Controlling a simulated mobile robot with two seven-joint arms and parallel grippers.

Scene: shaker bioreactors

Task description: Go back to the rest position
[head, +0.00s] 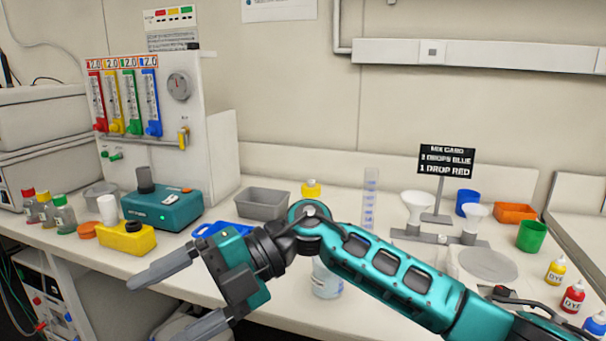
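My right arm comes in from the lower right and reaches across the front of the bench. My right gripper (158,312) is at the lower left, in front of the bench's front edge, pointing left and down. Its two grey fingers are wide apart with nothing between them. The lower finger is partly cut off by the picture's bottom edge. My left arm and gripper are not in view.
Behind my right arm stand a clear beaker (327,280), a blue tray (219,230) and a grey bin (263,203). A yellow box (125,238) and teal device (163,208) stand left. Dye bottles (572,297) stand right, near my arm.

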